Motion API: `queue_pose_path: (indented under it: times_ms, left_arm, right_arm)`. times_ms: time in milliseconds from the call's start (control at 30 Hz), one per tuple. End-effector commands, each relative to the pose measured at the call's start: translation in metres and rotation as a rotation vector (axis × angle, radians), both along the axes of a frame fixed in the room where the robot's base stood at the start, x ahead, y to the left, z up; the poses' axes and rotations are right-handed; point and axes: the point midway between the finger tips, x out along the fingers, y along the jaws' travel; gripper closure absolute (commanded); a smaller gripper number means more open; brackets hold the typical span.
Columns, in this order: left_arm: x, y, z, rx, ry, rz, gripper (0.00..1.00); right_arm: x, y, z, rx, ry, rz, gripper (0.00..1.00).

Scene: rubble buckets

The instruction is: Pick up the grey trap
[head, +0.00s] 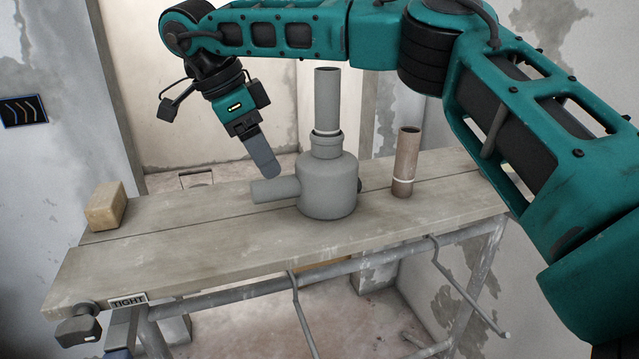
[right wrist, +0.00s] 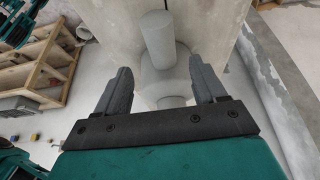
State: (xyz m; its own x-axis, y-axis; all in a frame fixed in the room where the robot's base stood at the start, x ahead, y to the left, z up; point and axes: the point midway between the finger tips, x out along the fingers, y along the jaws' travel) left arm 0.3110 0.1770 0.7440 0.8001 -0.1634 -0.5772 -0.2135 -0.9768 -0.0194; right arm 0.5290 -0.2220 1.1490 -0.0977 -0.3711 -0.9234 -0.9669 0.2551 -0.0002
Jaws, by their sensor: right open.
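The grey trap (head: 334,187) stands upright on the wooden workbench. It has a round body, a tall grey pipe rising from its top and a short side pipe (head: 272,190) pointing left. My right gripper (head: 270,170) is just above the side pipe, left of the body, pointing down. In the right wrist view its two fingers (right wrist: 162,88) are apart with nothing gripped. Beyond them the grey trap (right wrist: 160,72) shows between the fingertips. Whether a finger touches it I cannot tell. My left gripper is not in view.
The workbench (head: 190,252) carries a tan block (head: 105,206) at the left and a brownish pipe piece (head: 406,162) right of the trap. The bench between block and trap is clear. In the right wrist view a wooden shelf (right wrist: 45,70) stands on the floor.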

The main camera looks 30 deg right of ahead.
Motion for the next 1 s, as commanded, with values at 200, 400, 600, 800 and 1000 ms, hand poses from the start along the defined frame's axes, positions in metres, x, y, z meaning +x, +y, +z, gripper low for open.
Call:
queue_pose_path:
  times_ms: [200,400,600,800,1000]
  left_arm:
    - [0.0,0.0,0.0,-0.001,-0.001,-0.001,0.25]
    - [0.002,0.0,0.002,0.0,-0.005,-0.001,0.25]
    - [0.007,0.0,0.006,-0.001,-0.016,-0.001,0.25]
    - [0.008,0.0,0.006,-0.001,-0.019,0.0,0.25]
    - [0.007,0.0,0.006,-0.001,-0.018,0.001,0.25]
  right_arm:
    - [-0.001,-0.008,-0.015,0.001,0.0,-0.001,0.3]
    - [-0.004,-0.023,-0.04,0.001,0.002,0.0,0.3]
    - [-0.005,-0.029,-0.055,0.001,0.0,0.001,0.3]
    - [-0.005,-0.029,-0.055,0.001,-0.001,0.0,0.3]
    - [-0.005,-0.029,-0.055,0.001,-0.001,0.0,0.49]
